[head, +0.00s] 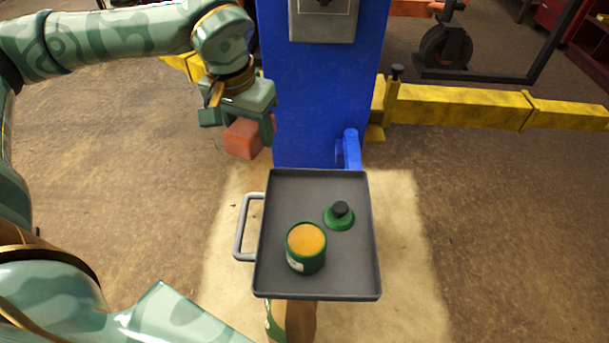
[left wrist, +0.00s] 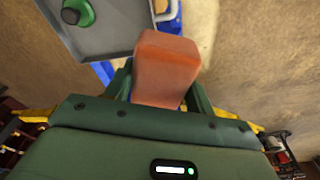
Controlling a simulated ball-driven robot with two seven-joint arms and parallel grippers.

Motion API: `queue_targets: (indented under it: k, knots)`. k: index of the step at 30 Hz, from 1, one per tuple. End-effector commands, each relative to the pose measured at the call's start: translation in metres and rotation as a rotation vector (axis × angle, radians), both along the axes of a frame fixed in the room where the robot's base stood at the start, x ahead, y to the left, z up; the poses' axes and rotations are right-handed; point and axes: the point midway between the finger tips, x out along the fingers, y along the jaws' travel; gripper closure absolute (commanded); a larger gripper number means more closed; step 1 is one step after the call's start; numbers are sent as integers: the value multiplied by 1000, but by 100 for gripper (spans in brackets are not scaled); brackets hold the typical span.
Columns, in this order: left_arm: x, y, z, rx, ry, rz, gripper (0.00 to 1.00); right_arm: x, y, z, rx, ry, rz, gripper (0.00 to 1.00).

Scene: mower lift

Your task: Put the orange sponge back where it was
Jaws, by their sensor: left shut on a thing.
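The orange sponge (head: 243,139) is a reddish-orange block. My left gripper (head: 239,120) is shut on it and holds it in front of the left edge of the blue post, beyond the far left corner of the grey tray (head: 278,190). In the left wrist view the sponge (left wrist: 166,62) sits between the two green fingers of the gripper (left wrist: 160,88), its far end sticking out past them. The sponge is clear of the tray. My right gripper is not in view.
On the tray stand an open green can (head: 306,258) with orange-yellow contents and a green lid (head: 339,217) with a black knob. A tray handle (head: 240,228) juts left. The blue post (head: 320,90) rises behind; yellow lift arms (head: 460,105) extend sideways.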

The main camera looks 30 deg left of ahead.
Motion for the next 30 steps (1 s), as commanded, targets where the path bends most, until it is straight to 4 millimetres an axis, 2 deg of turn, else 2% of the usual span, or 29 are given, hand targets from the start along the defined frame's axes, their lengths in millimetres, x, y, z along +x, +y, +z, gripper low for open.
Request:
queue_targets:
  k: [1, 6, 12, 20, 26, 30]
  knots:
    - [6, -12, -10, 1, 3, -6, 67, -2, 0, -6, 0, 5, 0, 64]
    - [22, -46, -31, 1, 4, -4, 67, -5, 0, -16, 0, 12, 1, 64]
    - [33, -69, -61, 1, 3, -1, 67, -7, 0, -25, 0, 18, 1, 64]
    - [39, -81, -76, 0, 0, -1, 67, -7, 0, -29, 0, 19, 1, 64]
    - [41, -84, -108, 1, 3, 2, 67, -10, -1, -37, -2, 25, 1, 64]
    - [41, -84, -110, 1, -2, 1, 67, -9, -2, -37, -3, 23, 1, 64]
